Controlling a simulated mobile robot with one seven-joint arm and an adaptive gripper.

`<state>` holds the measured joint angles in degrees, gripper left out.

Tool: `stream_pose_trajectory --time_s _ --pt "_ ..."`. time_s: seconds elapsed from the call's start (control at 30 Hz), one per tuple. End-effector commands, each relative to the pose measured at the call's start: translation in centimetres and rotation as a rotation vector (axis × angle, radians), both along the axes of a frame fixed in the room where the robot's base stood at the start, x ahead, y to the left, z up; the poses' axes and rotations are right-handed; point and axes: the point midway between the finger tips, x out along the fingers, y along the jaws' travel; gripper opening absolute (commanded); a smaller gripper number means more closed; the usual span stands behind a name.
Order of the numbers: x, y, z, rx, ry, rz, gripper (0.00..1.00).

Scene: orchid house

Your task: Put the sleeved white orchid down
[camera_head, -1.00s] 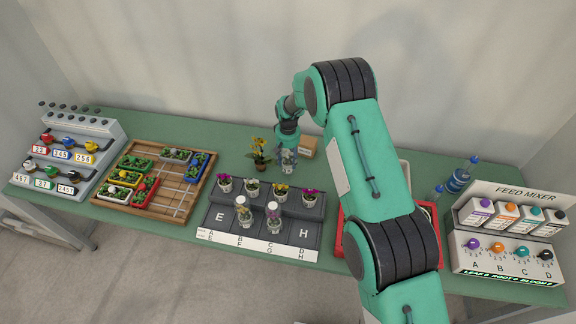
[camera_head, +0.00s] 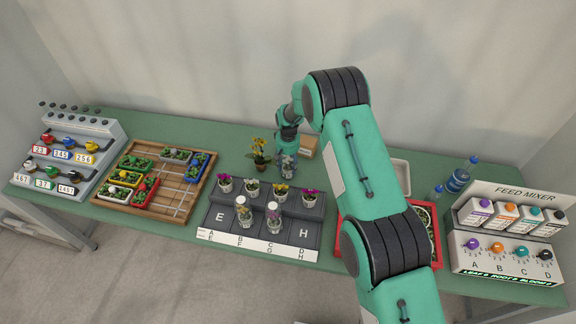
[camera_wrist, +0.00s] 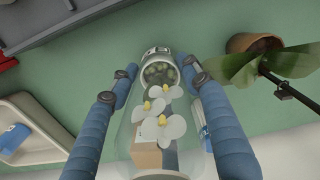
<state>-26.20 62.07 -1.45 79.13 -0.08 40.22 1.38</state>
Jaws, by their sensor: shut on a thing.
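The sleeved white orchid (camera_wrist: 160,110) shows in the wrist view as white flowers with yellow centres inside a clear sleeve, its pot at the far end. My gripper (camera_wrist: 158,78) has a blue finger on each side of the sleeve and is shut on it. In the head view my gripper (camera_head: 287,152) points down near the back of the green table, and the sleeved orchid (camera_head: 286,168) is partly hidden below it. The wrist view shows green table surface around the pot. I cannot tell whether the pot touches the table.
A potted yellow orchid (camera_head: 260,155) stands close on the left, a tan box (camera_head: 309,146) close on the right. In front is a dark rack (camera_head: 300,234) with several potted plants. A white tray (camera_head: 402,172) and a red tray (camera_head: 436,262) lie right, partly behind my arm.

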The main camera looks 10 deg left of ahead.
Motion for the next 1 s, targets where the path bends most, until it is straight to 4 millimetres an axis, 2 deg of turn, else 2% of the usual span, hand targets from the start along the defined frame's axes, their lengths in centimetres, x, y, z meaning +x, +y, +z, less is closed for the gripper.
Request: stream_pose_trajectory --time_s 0.27,0.3,0.37,0.77,1.0 --pt "0.0 0.0 -0.4 0.0 0.0 0.0 0.16" --pt "0.0 0.0 -0.3 0.0 0.001 0.0 0.53" --pt "0.0 0.0 -0.3 0.0 0.0 0.0 0.65" --pt "0.0 0.0 -0.2 0.0 0.0 0.0 0.66" --pt "0.0 0.0 0.9 0.0 -0.001 0.0 0.66"
